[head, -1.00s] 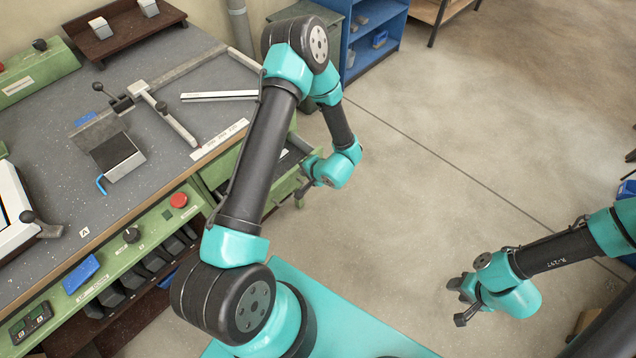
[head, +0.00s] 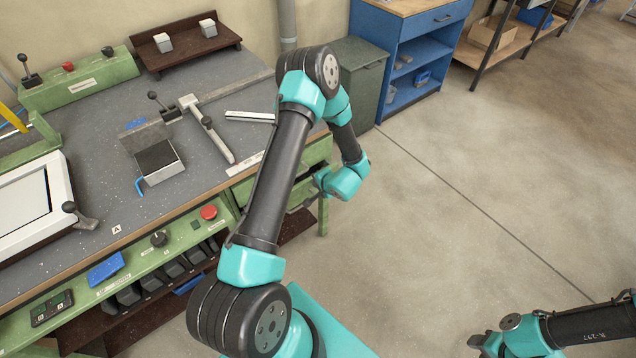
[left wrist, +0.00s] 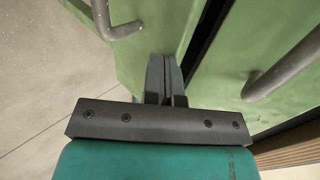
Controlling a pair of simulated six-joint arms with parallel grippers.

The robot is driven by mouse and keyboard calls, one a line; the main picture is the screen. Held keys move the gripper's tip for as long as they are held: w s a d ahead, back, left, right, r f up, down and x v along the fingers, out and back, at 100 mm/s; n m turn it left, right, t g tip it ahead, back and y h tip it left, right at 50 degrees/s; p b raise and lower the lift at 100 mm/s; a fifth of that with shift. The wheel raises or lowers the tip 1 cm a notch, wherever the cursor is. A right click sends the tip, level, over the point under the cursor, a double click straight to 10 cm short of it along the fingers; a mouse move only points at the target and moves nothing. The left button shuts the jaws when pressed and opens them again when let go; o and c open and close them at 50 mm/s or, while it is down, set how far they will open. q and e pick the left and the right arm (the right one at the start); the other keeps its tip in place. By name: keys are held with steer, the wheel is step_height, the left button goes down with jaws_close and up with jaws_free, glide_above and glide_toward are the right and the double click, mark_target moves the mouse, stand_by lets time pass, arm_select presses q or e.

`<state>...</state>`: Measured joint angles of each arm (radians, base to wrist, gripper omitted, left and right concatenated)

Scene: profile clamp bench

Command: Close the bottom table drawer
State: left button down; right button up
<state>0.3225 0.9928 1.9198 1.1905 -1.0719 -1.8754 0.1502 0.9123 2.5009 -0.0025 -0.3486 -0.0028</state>
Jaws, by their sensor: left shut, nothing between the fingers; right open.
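In the left wrist view, the fingers of my left gripper (left wrist: 165,68) are shut and empty. Their tips are at the green front of the lower drawer (left wrist: 145,55); I cannot tell whether they touch it. A bent grey handle (left wrist: 122,30) sits on this front. A dark gap separates it from the upper drawer front with its own grey handle (left wrist: 285,68). In the head view the upper drawer (head: 318,151) shows at the bench's right end, while my left arm hides much of the drawer area. My right gripper (head: 480,341) is open and empty over the floor at the bottom edge, partly cut off.
A dark green cabinet (head: 358,75) and a blue shelf unit (head: 415,60) stand behind. The floor on the right is clear.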

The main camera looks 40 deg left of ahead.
arm_select(q)
steer(key=shift+d, duration=0.1)
steer(key=d+f+v, duration=0.1)
steer(key=f+v, duration=0.1)
steer(key=v, duration=1)
steer(key=shift+s+d+r, duration=0.25)
steer(key=shift+d+r, duration=0.05)
steer(key=shift+d, duration=0.4)
steer(key=shift+f, duration=0.1)
steer(key=shift+s+d+f+t+y, duration=0.25)
steer(key=shift+d+f+y, duration=0.1)
steer(key=shift+f+y, duration=0.45)
steer(key=shift+s+d+f+t+y, duration=0.2)
steer(key=shift+d+f+y, duration=0.3)
steer(key=shift+y, duration=0.35)
steer(key=shift+s+d+f+t+y, duration=0.15)
steer(key=shift+s+d+f+y, duration=0.15)
steer(key=shift+f+y, duration=0.5)
